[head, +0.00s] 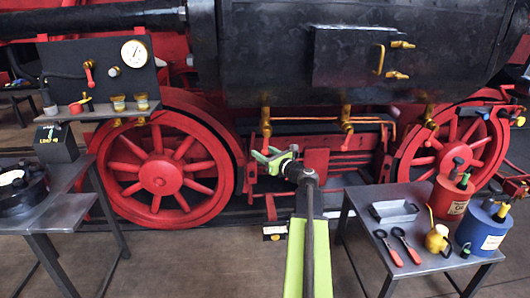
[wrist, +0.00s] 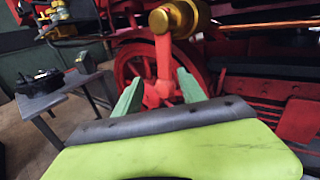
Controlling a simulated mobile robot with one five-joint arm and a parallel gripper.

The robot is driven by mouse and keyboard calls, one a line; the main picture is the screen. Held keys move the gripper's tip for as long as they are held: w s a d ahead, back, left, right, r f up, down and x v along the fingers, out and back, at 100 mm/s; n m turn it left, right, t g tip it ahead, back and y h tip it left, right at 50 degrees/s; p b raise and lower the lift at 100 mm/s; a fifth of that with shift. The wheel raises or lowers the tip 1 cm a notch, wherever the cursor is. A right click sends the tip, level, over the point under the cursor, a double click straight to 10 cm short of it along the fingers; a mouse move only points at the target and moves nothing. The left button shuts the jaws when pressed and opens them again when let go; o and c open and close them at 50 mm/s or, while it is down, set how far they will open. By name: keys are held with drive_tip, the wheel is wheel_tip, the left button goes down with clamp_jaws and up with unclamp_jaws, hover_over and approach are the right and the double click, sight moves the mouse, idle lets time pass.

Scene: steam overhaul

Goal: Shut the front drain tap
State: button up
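Brass drain taps hang in a row under the black cylinder (head: 360,55). The leftmost tap (head: 265,122) is the one at my gripper; the head view does not show which end is the front. My gripper (head: 264,157) is just below this tap. In the wrist view the tap's brass body (wrist: 181,17) is above, and its red lever (wrist: 163,58) hangs down. My green fingers (wrist: 160,88) stand apart, one on each side of the lever's lower end. I cannot tell whether they touch it. Another tap (head: 346,120) hangs in the middle and another (head: 430,116) at right.
Red wheels (head: 158,172) and red frame parts stand close behind. A right table (head: 415,275) holds a tray (head: 394,211), red-handled tools, an oil can (head: 437,238), and red and blue cans. A left table (head: 62,210) carries a dark round item. A gauge panel (head: 100,70) is upper left.

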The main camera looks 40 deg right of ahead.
drive_tip(key=shift+s+d, duration=0.2)
drive_tip(key=shift+d, duration=0.1)
clamp_jaws()
idle(1.0)
